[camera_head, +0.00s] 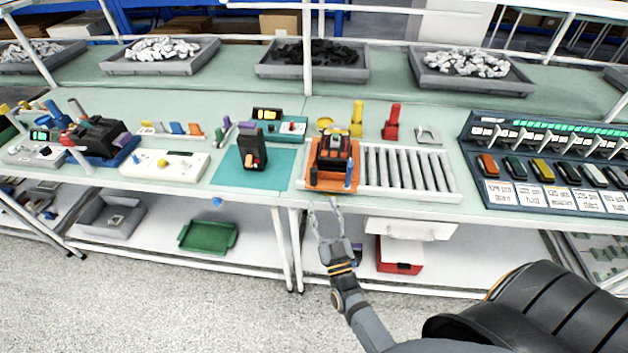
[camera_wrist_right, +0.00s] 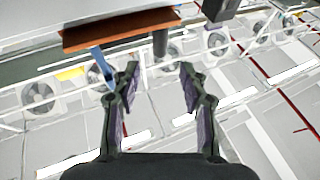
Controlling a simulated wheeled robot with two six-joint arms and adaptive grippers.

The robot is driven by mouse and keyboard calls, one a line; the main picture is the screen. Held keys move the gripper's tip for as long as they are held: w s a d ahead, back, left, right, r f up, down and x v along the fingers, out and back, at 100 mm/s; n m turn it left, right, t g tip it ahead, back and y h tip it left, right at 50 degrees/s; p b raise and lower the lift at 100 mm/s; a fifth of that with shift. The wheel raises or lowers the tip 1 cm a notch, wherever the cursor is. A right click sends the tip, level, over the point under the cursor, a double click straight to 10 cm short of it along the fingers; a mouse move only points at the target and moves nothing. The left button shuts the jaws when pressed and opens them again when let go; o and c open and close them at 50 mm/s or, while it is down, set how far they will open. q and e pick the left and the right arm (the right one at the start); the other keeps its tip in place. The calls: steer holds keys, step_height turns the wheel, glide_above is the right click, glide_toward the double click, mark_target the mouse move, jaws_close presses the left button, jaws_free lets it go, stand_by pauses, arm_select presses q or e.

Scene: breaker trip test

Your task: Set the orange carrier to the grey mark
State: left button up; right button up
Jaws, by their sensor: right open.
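The orange carrier (camera_head: 324,181) sits at the left end of the roller track, with a black device (camera_head: 334,150) on it. A blue post (camera_head: 349,173) stands at its front right corner. My right gripper (camera_head: 325,208) is open and empty, just in front of the bench edge and short of the carrier. The right wrist view shows the open fingers (camera_wrist_right: 157,75), with the carrier's orange edge (camera_wrist_right: 135,32) above and the blue post (camera_wrist_right: 102,66) near the left finger. I cannot make out a grey mark. My left gripper is not in view.
The rollers (camera_head: 408,169) right of the carrier are bare. A teal mat (camera_head: 272,178) with a dark device lies to the left. A red upright part (camera_head: 392,122) and a grey bracket (camera_head: 427,134) stand behind the track. A breaker panel (camera_head: 545,150) is at the right.

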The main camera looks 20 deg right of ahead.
mark_target(315, 178)
steer(key=p+x, duration=0.2)
steer(key=x, duration=0.8)
steer(key=shift+w+r+p, duration=0.15)
steer(key=shift+w+p, duration=0.15)
steer(key=shift+c, duration=0.5)
jaws_close()
